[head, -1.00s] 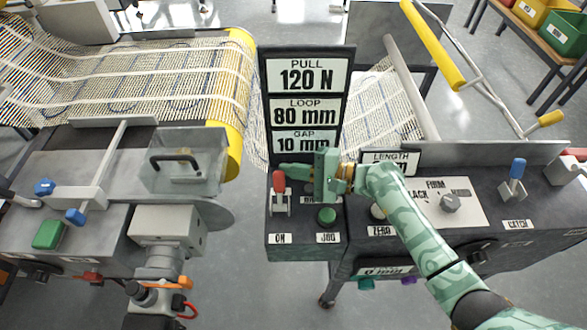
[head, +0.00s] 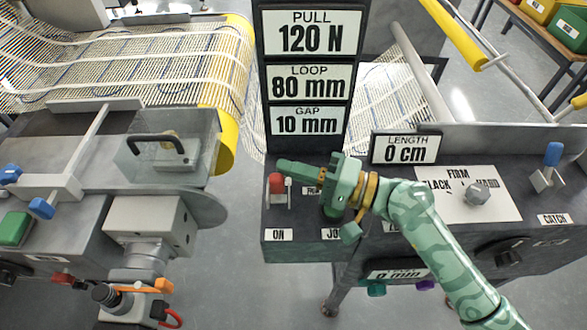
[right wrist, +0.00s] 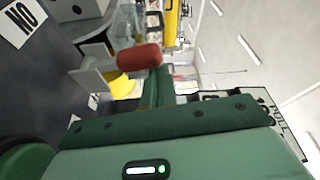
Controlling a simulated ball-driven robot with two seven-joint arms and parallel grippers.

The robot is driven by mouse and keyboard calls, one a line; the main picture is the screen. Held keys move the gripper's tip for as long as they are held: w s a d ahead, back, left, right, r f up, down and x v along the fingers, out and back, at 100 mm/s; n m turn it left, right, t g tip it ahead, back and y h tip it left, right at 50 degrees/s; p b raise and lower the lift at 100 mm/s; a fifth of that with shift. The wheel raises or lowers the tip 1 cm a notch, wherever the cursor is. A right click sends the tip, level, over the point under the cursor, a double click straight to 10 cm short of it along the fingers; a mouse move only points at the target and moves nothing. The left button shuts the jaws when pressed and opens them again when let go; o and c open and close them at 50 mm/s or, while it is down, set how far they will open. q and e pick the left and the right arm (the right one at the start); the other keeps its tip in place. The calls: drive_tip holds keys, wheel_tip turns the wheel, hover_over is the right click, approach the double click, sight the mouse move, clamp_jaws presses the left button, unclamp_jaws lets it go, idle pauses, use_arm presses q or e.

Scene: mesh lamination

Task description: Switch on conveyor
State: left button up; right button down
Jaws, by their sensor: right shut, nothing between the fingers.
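The red-handled ON switch (head: 276,184) stands on the dark control box (head: 290,252) above the ON label (head: 278,235); its red grip also shows in the right wrist view (right wrist: 139,57). My right gripper (head: 287,169) is shut and empty. Its fingers point left, and their tips are at the top of the red grip in the head view. In the right wrist view a green finger lies right beside the grip; I cannot tell whether they touch. The gripper covers most of the green JOG button. My left gripper is not in view.
The sign panel (head: 309,93) with PULL, LOOP and GAP plates rises behind the switch. A LENGTH display (head: 405,148) reads 0 cm at the right. A mesh-carrying machine with a yellow roller (head: 227,130) stands at the left, with a floor gap between it and the box.

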sight(279, 185)
drive_tip(key=s+n+b, duration=0.1)
drive_tip(key=b, duration=0.1)
drive_tip(key=s+n+y+b, duration=0.1)
drive_tip(key=n, duration=0.1)
drive_tip(key=shift+f+b, duration=0.4)
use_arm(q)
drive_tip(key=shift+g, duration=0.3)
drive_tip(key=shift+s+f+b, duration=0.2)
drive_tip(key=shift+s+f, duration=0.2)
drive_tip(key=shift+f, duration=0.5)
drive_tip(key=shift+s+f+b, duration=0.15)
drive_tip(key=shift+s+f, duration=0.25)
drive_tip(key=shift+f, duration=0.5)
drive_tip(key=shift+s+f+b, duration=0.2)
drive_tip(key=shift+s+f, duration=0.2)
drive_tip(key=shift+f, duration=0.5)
use_arm(e)
drive_tip(key=shift+s+r, duration=0.1)
drive_tip(key=shift+s, duration=0.6)
drive_tip(key=shift+a, duration=0.1)
